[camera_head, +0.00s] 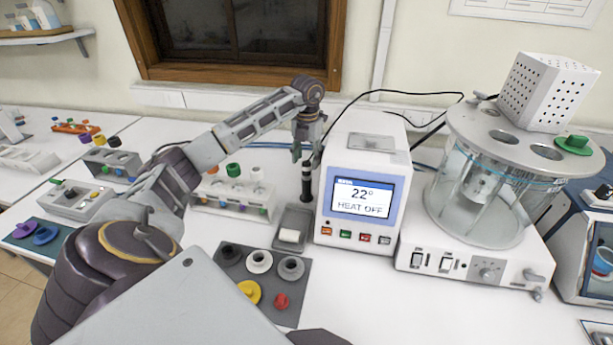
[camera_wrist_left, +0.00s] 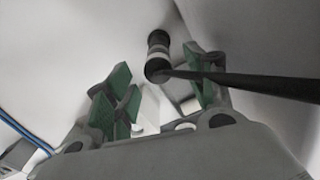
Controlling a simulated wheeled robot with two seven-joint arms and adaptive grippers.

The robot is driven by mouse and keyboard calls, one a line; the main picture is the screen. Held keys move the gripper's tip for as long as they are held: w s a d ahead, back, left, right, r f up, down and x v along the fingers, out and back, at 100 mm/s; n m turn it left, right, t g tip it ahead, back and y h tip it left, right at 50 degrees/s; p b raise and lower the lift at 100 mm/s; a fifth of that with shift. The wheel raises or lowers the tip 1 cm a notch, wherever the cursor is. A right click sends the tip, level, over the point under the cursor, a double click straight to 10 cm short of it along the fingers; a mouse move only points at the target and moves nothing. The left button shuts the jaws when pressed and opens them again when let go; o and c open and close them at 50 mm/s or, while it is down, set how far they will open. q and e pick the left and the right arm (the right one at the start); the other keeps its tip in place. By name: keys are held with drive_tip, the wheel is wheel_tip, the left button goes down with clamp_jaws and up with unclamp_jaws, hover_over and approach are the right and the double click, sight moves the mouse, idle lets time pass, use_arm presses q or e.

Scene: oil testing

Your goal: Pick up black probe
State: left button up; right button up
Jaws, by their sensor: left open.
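The black probe (camera_head: 306,183) stands upright at the left side of the white display unit, with a pale band near its top. Its black cable runs up and away to the right. My left gripper (camera_head: 307,150) is above the probe, pointing down, with its fingers apart. In the left wrist view the probe (camera_wrist_left: 158,54) shows between and beyond the green-padded fingers of the open left gripper (camera_wrist_left: 160,88), and the thick black cable crosses to the right over one finger. I cannot tell whether a finger touches the probe or cable. My right gripper is not in view.
The white display unit (camera_head: 357,234) reads 22° and HEAT OFF, close beside the probe. A small grey tray (camera_head: 290,246) lies in front. A glass bath (camera_head: 480,205) stands right; a vial rack (camera_head: 232,203) stands left. A grey mat (camera_head: 293,314) holds several coloured caps.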

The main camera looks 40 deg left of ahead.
sight(307, 162)
use_arm(q)
drive_tip(key=shift+a+f, duration=0.15)
drive_tip(key=shift+f, duration=0.6)
drive_tip(key=shift+f+p, duration=0.4)
drive_tip(key=shift+f, duration=0.7)
drive_tip(key=c, duration=1.2)
drive_tip(key=shift+r, duration=0.2)
drive_tip(key=shift+r+b, duration=0.75)
drive_tip(key=shift+r, duration=4.1)
